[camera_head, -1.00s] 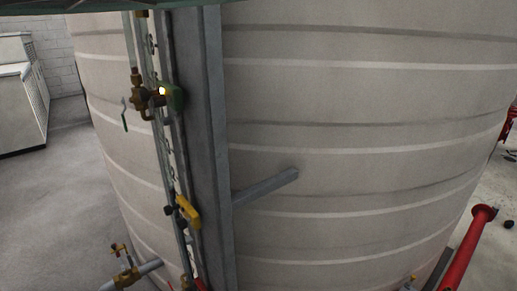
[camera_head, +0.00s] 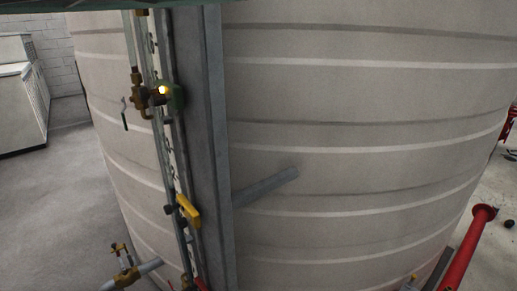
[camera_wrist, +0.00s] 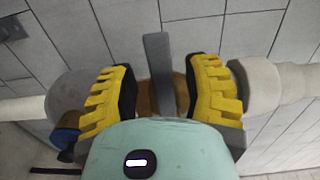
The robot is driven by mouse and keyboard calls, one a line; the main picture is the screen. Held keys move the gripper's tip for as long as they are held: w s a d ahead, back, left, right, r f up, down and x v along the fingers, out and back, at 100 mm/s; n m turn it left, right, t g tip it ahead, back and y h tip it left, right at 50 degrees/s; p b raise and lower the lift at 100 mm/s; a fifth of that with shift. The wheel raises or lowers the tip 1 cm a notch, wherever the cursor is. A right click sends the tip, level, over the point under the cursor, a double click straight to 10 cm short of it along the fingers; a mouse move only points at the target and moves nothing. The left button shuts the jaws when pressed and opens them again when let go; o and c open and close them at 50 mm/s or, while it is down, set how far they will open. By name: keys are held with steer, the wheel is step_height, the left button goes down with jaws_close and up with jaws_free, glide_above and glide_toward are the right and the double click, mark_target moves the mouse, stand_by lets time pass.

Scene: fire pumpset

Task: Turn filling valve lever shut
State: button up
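In the wrist view, a flat grey lever (camera_wrist: 157,62) stands upright between the two yellow-and-black fingers of my gripper (camera_wrist: 161,80). The fingers are apart, with a gap on each side of the lever. A brownish valve body (camera_wrist: 180,95) shows partly behind the lever's lower end, on a pale pipe (camera_wrist: 258,84) running across. My gripper's teal housing hides the lower middle. My gripper does not show in the head view. I cannot tell which head-view valve this is.
In the head view, a large pale tank (camera_head: 360,110) fills the middle. Vertical pipes beside a grey post carry a brass valve (camera_head: 148,97) and a yellow handle (camera_head: 188,210). Another brass valve (camera_head: 127,276) is at lower left. A red pipe (camera_head: 468,250) stands at right. Floor is open at left.

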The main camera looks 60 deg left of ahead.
stand_by(0.3)
steer(key=a, duration=1.2)
steer(key=shift+s, duration=0.45)
